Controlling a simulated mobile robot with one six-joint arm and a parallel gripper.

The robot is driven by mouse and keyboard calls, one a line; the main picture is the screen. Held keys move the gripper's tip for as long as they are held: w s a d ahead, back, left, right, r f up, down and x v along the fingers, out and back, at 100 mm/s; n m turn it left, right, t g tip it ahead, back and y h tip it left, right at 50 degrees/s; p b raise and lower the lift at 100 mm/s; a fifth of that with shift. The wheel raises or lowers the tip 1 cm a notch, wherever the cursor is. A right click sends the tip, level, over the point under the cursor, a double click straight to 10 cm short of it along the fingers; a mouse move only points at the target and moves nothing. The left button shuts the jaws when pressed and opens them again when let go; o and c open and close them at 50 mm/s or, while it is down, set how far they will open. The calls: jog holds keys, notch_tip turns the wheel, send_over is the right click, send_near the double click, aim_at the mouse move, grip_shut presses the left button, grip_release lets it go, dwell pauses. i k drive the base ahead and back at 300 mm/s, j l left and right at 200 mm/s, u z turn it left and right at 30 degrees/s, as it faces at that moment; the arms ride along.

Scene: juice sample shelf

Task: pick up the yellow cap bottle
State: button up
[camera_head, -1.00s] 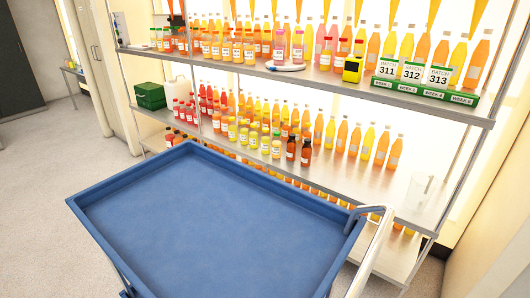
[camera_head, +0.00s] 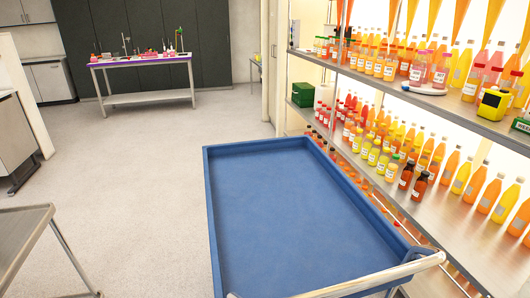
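Small bottles of yellow juice with white labels (camera_head: 374,157) stand in the front row on the middle shelf (camera_head: 432,198) at the right. Some of their caps look yellow, but they are too small to tell for certain which bottle is the yellow cap one. My gripper is not in view.
A cart with an empty blue tray (camera_head: 290,215) and a metal handle (camera_head: 390,275) stands in front of the shelves. A grey table (camera_head: 22,232) is at left. Open floor (camera_head: 130,190) lies between. A purple-edged bench (camera_head: 145,62) stands at the back.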

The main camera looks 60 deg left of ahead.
aim_at(368, 144)
jog(key=i+u, duration=0.3)
jog(key=u, duration=0.15)
jog(key=i+l+u, duration=0.15)
jog(key=u, duration=0.3)
jog(key=i+l+u, duration=0.25)
jog(key=u, duration=0.2)
jog(key=i+l, duration=0.05)
jog(key=i, duration=0.05)
